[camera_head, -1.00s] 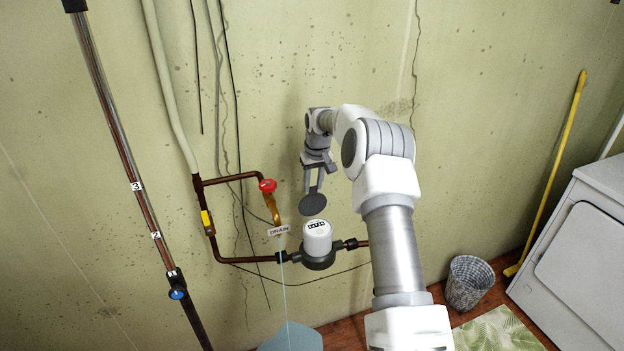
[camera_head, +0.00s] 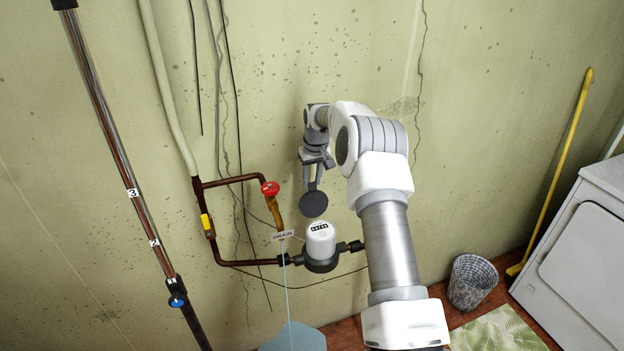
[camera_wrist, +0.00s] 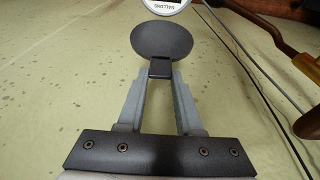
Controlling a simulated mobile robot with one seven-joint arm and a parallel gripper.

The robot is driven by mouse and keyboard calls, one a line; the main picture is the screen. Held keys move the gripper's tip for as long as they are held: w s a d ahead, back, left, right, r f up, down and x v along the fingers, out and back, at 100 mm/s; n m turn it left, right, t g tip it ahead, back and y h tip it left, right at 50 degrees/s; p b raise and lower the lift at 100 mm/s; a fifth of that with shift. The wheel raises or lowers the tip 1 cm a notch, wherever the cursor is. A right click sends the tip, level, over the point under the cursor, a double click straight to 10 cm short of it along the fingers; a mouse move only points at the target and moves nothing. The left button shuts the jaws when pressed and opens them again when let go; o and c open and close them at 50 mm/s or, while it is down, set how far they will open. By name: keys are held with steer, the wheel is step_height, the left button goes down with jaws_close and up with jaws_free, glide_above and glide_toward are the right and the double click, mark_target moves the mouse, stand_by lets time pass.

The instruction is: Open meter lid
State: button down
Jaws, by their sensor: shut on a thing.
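The water meter (camera_head: 321,240) has a white round body with a dark-marked top and sits on a dark base in the pipe. Its lid (camera_head: 314,206), a dark grey disc with a small tab, is raised above the meter, leaving its marked face uncovered. My gripper (camera_head: 312,187) reaches down from above, shut on the lid's tab. In the wrist view both fingertips (camera_wrist: 160,76) meet the tab below the lid disc (camera_wrist: 162,41). A slice of the meter face (camera_wrist: 166,5) shows at the top edge. The lid's hinge is not clear.
Copper pipe with a red valve (camera_head: 270,188) and a DRAIN tag (camera_head: 283,236) runs left of the meter, close to the wall. A basket (camera_head: 471,282), a yellow pole (camera_head: 552,170) and a white appliance (camera_head: 575,245) stand at right.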

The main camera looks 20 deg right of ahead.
steer(key=shift+w+r, duration=0.15)
steer(key=c, duration=0.6)
jaws_free()
steer(key=shift+o, duration=0.2)
steer(key=b+v, duration=0.1)
steer(key=v, duration=1.6)
steer(key=shift+r, duration=0.15)
